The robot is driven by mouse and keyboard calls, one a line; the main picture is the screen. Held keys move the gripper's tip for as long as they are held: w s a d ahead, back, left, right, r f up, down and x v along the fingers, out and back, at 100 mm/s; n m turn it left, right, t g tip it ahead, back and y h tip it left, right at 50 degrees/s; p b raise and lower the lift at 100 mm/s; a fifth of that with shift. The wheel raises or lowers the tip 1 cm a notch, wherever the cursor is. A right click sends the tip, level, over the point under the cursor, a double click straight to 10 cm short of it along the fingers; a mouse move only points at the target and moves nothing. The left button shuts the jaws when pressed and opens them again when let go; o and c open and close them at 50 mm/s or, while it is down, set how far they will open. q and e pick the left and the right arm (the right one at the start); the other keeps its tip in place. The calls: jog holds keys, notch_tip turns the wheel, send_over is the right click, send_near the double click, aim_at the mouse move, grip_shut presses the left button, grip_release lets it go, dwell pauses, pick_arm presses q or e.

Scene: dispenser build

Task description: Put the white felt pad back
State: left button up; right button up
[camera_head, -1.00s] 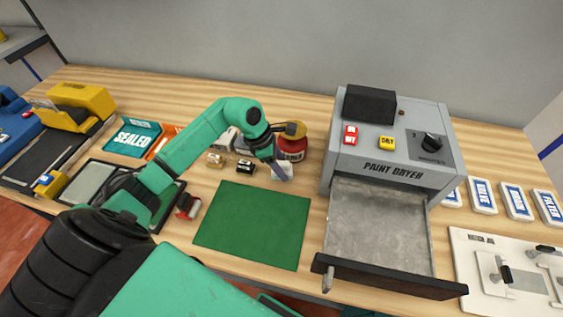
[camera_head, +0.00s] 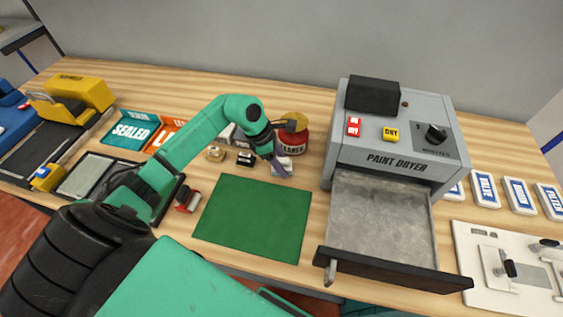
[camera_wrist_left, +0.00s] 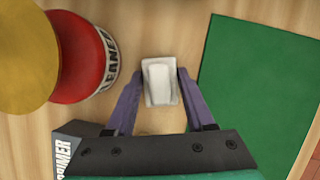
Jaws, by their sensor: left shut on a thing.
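The white felt pad (camera_wrist_left: 159,82) is a small pale block between the purple fingers of my left gripper (camera_wrist_left: 155,92), in the left wrist view. A slightly larger pale rim shows around it; whether that is its holder or part of the pad I cannot tell. In the head view my left gripper (camera_head: 279,168) points down at the wooden table, between the red can and the green mat. It is shut on the pad, low over or at the tabletop. The pad is mostly hidden there. My right gripper is not in view.
A red can with a yellow lid (camera_head: 292,139) stands close behind the gripper. Small labelled blocks (camera_head: 245,158) lie to the left. The green mat (camera_head: 253,219) in front is bare. The paint dryer (camera_head: 390,150) has its empty drawer (camera_head: 380,223) pulled out at right.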

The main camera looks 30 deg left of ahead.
pick_arm(q)
jog(key=shift+f, duration=0.25)
jog(key=o, duration=1.3)
jog(key=shift+o, duration=0.8)
jog(key=shift+r+p, duration=2.3)
jog(key=shift+r, duration=1.8)
jog(key=shift+f, duration=0.1)
